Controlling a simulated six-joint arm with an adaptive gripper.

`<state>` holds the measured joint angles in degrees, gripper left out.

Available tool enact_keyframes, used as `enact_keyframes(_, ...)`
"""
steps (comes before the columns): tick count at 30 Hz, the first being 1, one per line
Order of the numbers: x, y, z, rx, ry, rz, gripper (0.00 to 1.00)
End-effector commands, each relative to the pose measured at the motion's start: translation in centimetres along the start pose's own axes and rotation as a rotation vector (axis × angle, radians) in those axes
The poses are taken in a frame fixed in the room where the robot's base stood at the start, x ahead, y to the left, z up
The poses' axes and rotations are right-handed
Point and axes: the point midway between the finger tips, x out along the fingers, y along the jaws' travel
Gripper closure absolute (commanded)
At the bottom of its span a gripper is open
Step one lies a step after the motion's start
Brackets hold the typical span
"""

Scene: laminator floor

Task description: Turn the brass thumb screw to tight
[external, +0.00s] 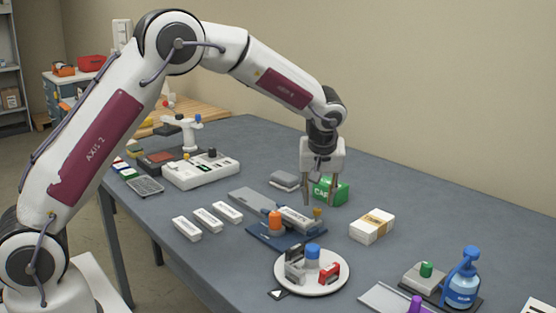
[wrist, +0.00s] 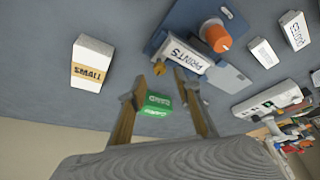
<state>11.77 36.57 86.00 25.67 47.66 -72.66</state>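The brass thumb screw (external: 317,213) is a small gold knob at the right end of a dark blue fixture (external: 258,234). It also shows in the wrist view (wrist: 159,69), beside the white block labelled PRINTS (wrist: 186,54). My gripper (external: 319,203) points down with its fingers apart and nothing between them. In the external view its fingertips appear just above and behind the screw. In the wrist view the screw lies just beyond the fingertips (wrist: 158,90), apart from them. I cannot tell the exact height gap. The screw's turn marking is too small to read.
An orange knob (external: 275,222) stands on the same fixture. A green box (external: 330,191) sits behind my fingers. A white box labelled SMALL (wrist: 91,61) stands to the right in the external view. A round tray (external: 339,284) with a blue knob is in front.

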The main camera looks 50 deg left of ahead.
Motion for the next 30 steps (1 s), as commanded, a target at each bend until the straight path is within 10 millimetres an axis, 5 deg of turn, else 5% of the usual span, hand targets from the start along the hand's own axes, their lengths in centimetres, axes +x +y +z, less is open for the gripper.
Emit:
enact_keyframes(9, 3.1, 0.0, 0.0, 0.001, 0.0, 0.0, 0.68)
enact_keyframes(22, 3.6, 0.0, 0.0, 0.001, 0.0, 0.001, 0.68)
enact_keyframes(26, 3.6, 0.0, 0.0, 0.001, 0.0, 0.001, 1.0)
enact_keyframes(30, 3.6, 0.0, 0.0, 0.001, 0.0, 0.001, 1.0)
